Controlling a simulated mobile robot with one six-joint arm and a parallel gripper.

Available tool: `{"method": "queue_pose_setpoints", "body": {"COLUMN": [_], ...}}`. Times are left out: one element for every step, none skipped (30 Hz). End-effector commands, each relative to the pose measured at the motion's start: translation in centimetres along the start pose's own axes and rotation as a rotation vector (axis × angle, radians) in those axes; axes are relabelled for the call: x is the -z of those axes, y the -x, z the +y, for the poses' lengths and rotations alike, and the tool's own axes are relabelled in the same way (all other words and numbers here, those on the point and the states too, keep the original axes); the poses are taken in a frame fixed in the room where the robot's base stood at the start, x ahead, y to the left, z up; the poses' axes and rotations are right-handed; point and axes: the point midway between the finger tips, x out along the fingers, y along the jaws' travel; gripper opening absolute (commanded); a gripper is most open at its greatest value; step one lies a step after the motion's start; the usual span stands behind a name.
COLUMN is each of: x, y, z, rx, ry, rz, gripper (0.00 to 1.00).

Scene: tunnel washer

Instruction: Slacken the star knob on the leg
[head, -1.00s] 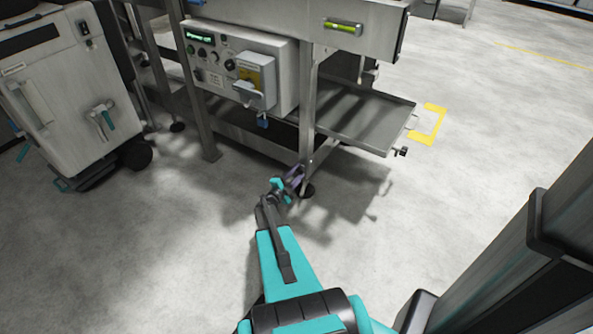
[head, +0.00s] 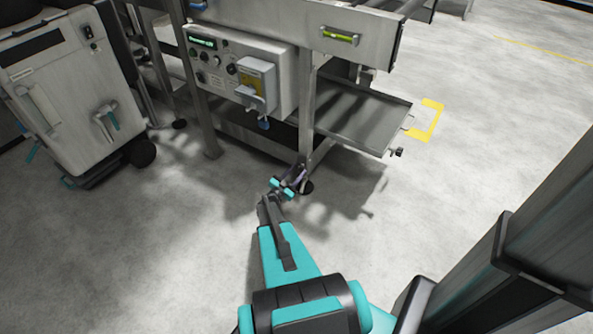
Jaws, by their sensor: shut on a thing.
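The machine's front leg (head: 305,112) runs down to a round dark foot (head: 307,188) on the floor. My gripper (head: 298,175) is low at this leg, just above the foot, and small in the picture. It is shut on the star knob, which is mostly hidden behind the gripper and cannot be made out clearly. My arm reaches to it from the bottom of the picture.
A grey control box (head: 238,70) with a yellow label hangs left of the leg. A metal tray (head: 362,118) juts out to the right. A wheeled cabinet (head: 65,90) stands at the left. The floor in front is open.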

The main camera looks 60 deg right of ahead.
Motion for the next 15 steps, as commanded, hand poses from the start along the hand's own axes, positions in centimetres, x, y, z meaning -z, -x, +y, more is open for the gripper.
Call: {"method": "queue_pose_setpoints", "body": {"x": [0.15,0.14,0.12,0.11,0.10,0.09,0.08,0.07,0.06,0.05,0.05,0.04,0.04,0.04,0.04], "y": [-0.13,-0.13,-0.13,-0.12,-0.12,-0.11,-0.11,-0.10,-0.10,-0.10,-0.10,-0.09,-0.09,-0.09,-0.09], "z": [-0.04,-0.03,-0.02,-0.01,-0.01,0.00,0.01,0.02,0.02,0.03,0.03,0.03,0.03,0.03,0.03], "rx": [-0.001,-0.001,-0.001,-0.001,-0.001,-0.001,-0.001,-0.001,-0.001,-0.001,-0.001,-0.001,0.000,0.000,0.000], "ry": [0.017,0.027,0.038,0.045,0.050,0.056,0.059,0.062,0.065,0.066,0.066,0.067,0.067,0.067,0.067], "rz": [0.001,0.001,0.001,0.001,0.001,0.001,0.001,0.001,0.001,0.001,0.001,0.001,0.001,0.001,0.001], "gripper": [0.14,0.14,0.14,0.14,0.14,0.14,0.14,0.14,0.14,0.14,0.14,0.14,0.14,0.14,0.14]}}
